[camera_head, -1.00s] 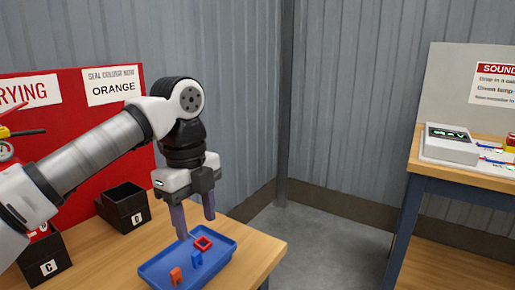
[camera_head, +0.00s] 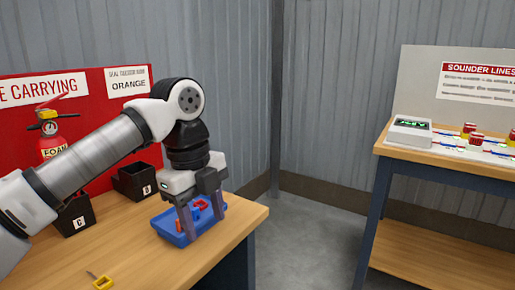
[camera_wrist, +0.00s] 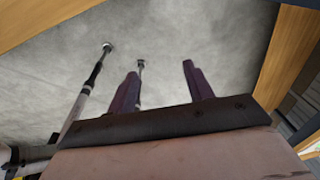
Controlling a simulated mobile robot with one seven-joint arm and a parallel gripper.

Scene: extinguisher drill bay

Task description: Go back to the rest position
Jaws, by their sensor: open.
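My gripper (camera_head: 204,224) is open and empty, pointing down, with its two fingers apart. In the head view its fingers overlap the blue tray (camera_head: 174,236), which holds small red, orange and blue pieces partly hidden by the fingers. The wrist view shows the two fingers (camera_wrist: 160,75) over bare grey floor, with no tray below them. My arm is bent, its forearm reaching from the lower left.
Black bins, one marked C (camera_head: 77,216) and another (camera_head: 137,181), stand behind on the wooden table (camera_head: 140,262). A yellow tag (camera_head: 102,282) lies in front. A red extinguisher (camera_head: 52,146) is at left. A second bench (camera_head: 440,161) stands right, with floor between.

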